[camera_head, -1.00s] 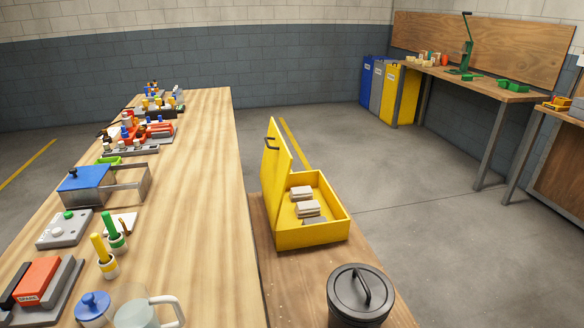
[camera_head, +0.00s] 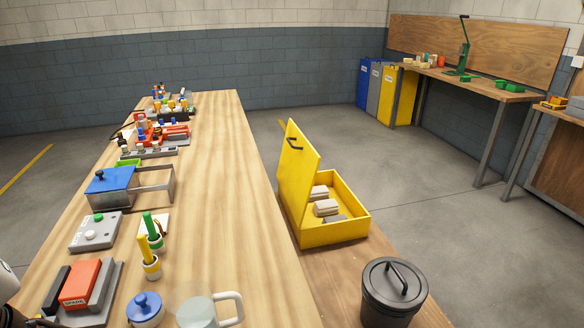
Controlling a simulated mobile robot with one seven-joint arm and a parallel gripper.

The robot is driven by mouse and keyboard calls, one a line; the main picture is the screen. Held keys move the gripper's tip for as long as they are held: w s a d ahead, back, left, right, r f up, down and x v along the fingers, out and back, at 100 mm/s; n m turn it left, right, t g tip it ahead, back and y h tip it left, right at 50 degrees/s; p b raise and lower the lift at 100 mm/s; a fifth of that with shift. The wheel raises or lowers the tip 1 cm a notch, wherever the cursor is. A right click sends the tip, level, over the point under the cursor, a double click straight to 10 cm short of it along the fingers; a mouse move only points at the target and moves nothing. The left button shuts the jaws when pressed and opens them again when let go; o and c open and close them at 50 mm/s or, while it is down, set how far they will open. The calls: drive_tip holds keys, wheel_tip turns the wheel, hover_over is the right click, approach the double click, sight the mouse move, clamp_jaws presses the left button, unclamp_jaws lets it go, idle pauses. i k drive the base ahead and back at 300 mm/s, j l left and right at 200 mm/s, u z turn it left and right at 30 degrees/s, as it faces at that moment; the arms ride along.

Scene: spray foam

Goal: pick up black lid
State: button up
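The black lid (camera_head: 395,279) sits on top of a black round bin (camera_head: 388,312) at the bottom right. The lid is round and has a raised bar handle across its middle. The bin stands on a lower wooden surface, and its bottom is cut off by the picture edge. My gripper's fingers do not show. A white and dark piece at the lower left edge may be part of my arm.
A yellow box (camera_head: 343,238) with its lid raised holds several pale blocks behind the bin. The long wooden table (camera_head: 225,200) carries a glass mug (camera_head: 205,312), a blue-lidded jar (camera_head: 146,308) and other items on its left. Its right strip is clear.

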sight(394, 283)
drive_tip(key=i+z, duration=0.15)
drive_tip(key=z, duration=0.2)
drive_tip(key=i+z, duration=0.15)
drive_tip(key=z, duration=0.2)
drive_tip(key=i, duration=0.2)
